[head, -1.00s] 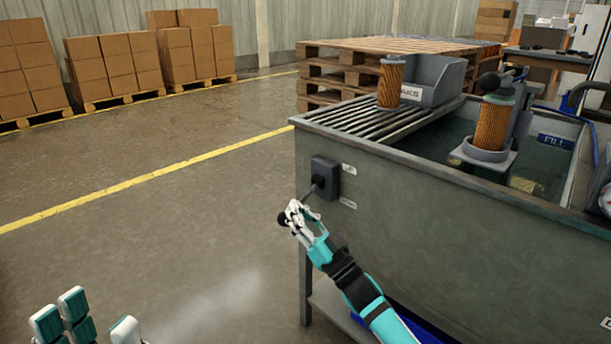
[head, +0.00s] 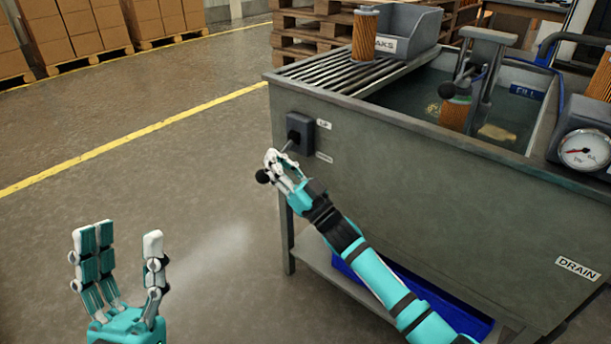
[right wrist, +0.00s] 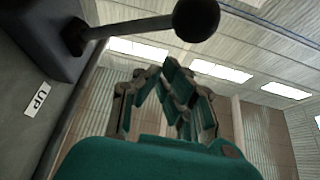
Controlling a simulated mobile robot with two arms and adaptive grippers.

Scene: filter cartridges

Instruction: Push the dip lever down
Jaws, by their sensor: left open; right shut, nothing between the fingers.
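The dip lever's switch box (head: 299,132) is on the left end of the tank's front wall. Its lever slants down and left to a black knob (head: 262,176). My right gripper (head: 275,160) is shut and empty at the lever, just by the knob. In the right wrist view the rod and knob (right wrist: 196,18) show beyond the shut fingers (right wrist: 178,75); I cannot tell whether they touch. An orange cartridge (head: 455,114) sits low in the tank on the dip carrier (head: 488,55). My left gripper (head: 122,250) is open and empty over the floor.
The grey tank (head: 430,190) has a roller rack (head: 340,75) with another cartridge (head: 365,35) and a grey bin (head: 408,28). A pressure gauge (head: 583,150) is at right. A blue crate (head: 415,295) sits below. The floor at left is clear.

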